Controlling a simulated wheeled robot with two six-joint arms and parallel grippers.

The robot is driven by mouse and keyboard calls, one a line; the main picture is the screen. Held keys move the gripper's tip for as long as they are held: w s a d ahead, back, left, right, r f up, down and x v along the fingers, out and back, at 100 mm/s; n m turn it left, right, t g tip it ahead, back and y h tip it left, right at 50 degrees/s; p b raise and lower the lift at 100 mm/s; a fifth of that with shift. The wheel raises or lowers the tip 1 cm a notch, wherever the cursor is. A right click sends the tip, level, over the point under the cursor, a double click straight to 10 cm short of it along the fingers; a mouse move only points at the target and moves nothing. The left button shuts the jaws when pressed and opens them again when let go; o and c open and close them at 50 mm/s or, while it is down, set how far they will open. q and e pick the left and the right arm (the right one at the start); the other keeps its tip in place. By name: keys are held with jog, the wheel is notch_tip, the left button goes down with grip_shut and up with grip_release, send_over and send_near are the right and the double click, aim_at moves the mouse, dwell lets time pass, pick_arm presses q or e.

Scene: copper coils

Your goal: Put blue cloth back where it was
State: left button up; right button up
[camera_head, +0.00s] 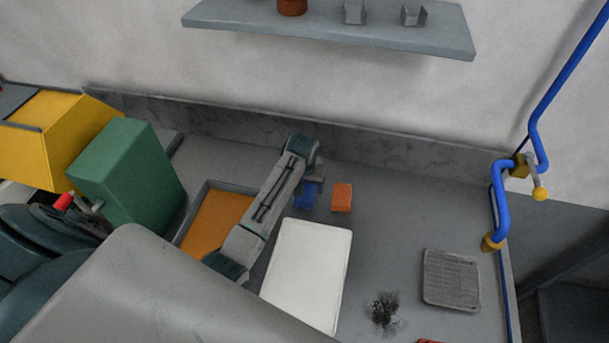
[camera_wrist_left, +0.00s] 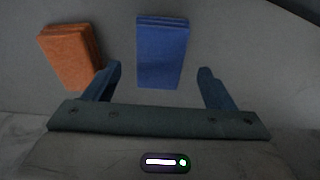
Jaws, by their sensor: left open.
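The folded blue cloth (camera_head: 305,199) lies on the grey worktop, partly hidden by my left gripper in the head view. In the left wrist view the blue cloth (camera_wrist_left: 162,48) shows as a flat folded stack, lined up between the two fingertips. My left gripper (camera_head: 314,187) is over or beside the cloth. Its jaws are apart in the left wrist view (camera_wrist_left: 159,72), with visible gaps between the cloth and both fingers. My right gripper is not in view.
A folded orange cloth (camera_head: 342,197) lies just right of the blue one. A white board (camera_head: 308,270), an orange-bottomed tray (camera_head: 214,222), a dark smudge (camera_head: 383,311) and a grey grate (camera_head: 451,280) are nearby. A green box (camera_head: 128,172) stands left. A blue pipe (camera_head: 499,205) borders the right.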

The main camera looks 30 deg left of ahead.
aim_at(305, 196)
pick_arm(q)
notch_tip(305, 196, up, 9)
jog(key=s+b, duration=0.1)
jog(key=shift+d+f+b, duration=0.2)
jog(key=shift+b, duration=0.2)
jog(key=shift+s, duration=0.1)
